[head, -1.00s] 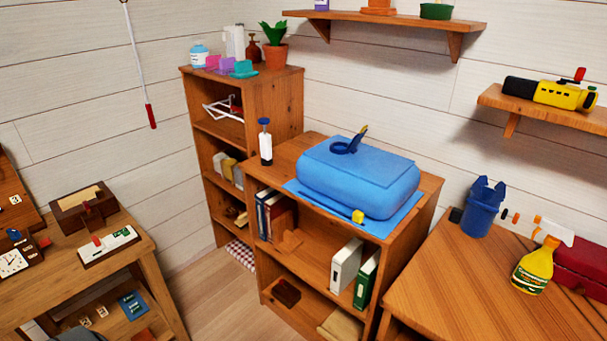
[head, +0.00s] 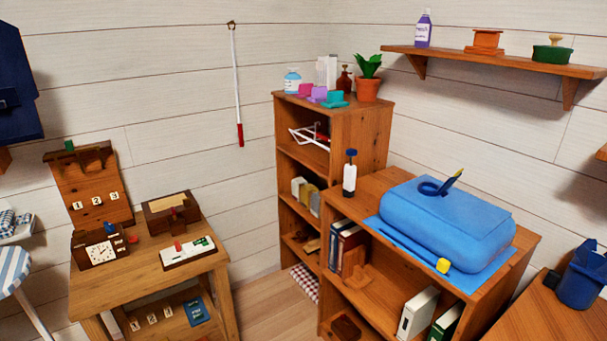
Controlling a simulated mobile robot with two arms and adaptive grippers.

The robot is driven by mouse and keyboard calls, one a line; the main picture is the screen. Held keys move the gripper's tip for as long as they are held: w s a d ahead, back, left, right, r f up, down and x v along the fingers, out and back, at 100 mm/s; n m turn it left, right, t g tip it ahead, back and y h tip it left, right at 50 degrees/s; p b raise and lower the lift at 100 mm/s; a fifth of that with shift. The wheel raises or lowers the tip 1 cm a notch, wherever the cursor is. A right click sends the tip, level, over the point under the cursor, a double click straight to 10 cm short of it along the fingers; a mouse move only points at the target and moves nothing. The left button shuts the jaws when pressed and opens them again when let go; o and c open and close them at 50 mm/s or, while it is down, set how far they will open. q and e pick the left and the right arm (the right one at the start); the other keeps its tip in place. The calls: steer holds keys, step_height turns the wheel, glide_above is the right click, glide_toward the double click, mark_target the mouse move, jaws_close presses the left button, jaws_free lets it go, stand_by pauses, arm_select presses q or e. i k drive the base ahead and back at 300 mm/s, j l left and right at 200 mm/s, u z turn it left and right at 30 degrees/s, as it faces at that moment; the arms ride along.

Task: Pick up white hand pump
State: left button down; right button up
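A small upright white cylinder with dark blue top and dark base, which looks like the white hand pump (head: 349,178), stands in the head view on the left end of the low wooden bookcase top (head: 335,199). It is beside and apart from a puffy blue inflatable-looking block (head: 445,225) on a blue mat. Neither of my grippers is in view.
A taller wooden shelf (head: 362,140) with a potted plant (head: 368,78) stands behind the pump. A wooden table (head: 140,275) with a clock is at left, with bare floor (head: 265,310) between. A wall shelf (head: 490,61) hangs upper right.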

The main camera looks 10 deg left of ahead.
mark_target(350, 172)
steer(key=i+j+u, duration=0.25)
steer(key=i, duration=0.3)
steer(key=i+u, duration=0.25)
steer(key=i, duration=0.3)
